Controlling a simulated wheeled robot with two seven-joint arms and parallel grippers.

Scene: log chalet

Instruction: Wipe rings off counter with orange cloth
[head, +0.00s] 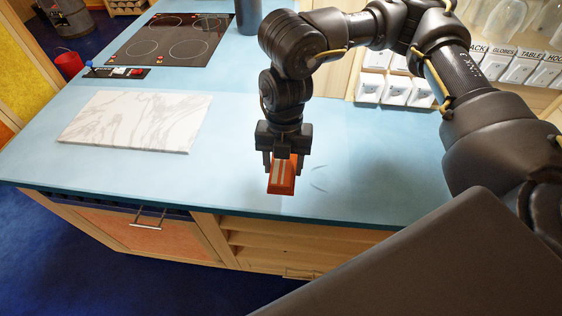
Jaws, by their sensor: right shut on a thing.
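The orange cloth (281,186) is a small folded block with pale stripes on its near face. My right gripper (281,160) is shut on it, pointing down over the blue counter (235,172) near its front edge. The cloth is at or close to the counter surface; I cannot tell if it touches. Faint grey ring marks (319,178) show on the counter just right of the cloth, as broken arcs. Whatever is under the cloth and gripper is hidden. My left gripper is not in view.
A white marble board (137,121) lies left of the gripper. A black cooktop (170,40) is at the back left, with a small control panel (117,72) before it. A dark cylinder (248,15) stands behind. White labelled boxes (372,87) fill shelves at the right.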

